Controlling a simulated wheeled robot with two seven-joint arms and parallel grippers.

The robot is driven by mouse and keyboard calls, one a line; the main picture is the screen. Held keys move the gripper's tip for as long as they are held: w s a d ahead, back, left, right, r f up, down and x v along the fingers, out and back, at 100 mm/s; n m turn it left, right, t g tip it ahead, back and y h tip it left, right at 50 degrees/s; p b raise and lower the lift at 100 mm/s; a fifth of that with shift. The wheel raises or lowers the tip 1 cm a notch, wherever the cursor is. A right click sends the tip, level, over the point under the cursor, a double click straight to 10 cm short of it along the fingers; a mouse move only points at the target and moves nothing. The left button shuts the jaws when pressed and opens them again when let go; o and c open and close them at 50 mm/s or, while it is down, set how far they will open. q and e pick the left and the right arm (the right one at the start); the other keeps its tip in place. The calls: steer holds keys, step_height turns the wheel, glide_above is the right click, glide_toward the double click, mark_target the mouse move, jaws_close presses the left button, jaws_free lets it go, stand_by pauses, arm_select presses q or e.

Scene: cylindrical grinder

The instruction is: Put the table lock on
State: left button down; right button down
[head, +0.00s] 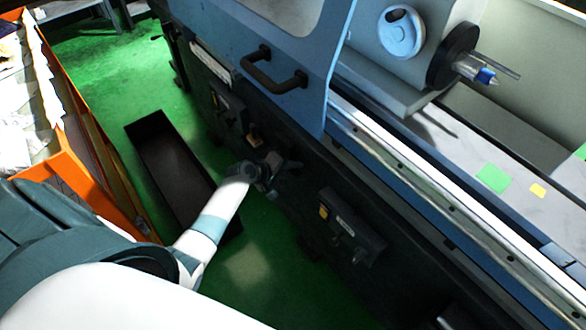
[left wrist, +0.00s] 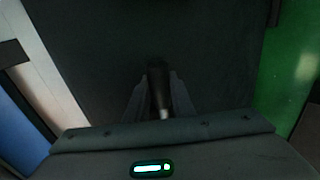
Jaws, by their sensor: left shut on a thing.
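My left gripper (head: 273,170) is at the dark front of the grinder, below the blue door. In the left wrist view my left gripper (left wrist: 158,100) has its two fingers closed around a dark, rod-like lever (left wrist: 157,80) with a pale end, which I take to be the table lock. The lever points toward the wrist camera from the dark machine face. In the head view the gripper and its shadowed surroundings mostly hide the lever, and its exact angle is hard to tell. My right gripper is not in view.
A black control box (head: 350,228) sits on the machine front, right of the gripper. The blue door (head: 290,60) has a black handle (head: 272,72). A long black tray (head: 170,155) lies on the green floor (head: 115,75). An orange bench (head: 85,165) stands at left.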

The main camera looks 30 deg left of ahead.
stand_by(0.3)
arm_select(q)
steer(key=c, duration=1.8)
jaws_free()
steer(key=shift+s+r, duration=0.1)
steer(key=b+v, duration=0.1)
steer(key=v, duration=1.6)
steer(key=shift+a, duration=0.15)
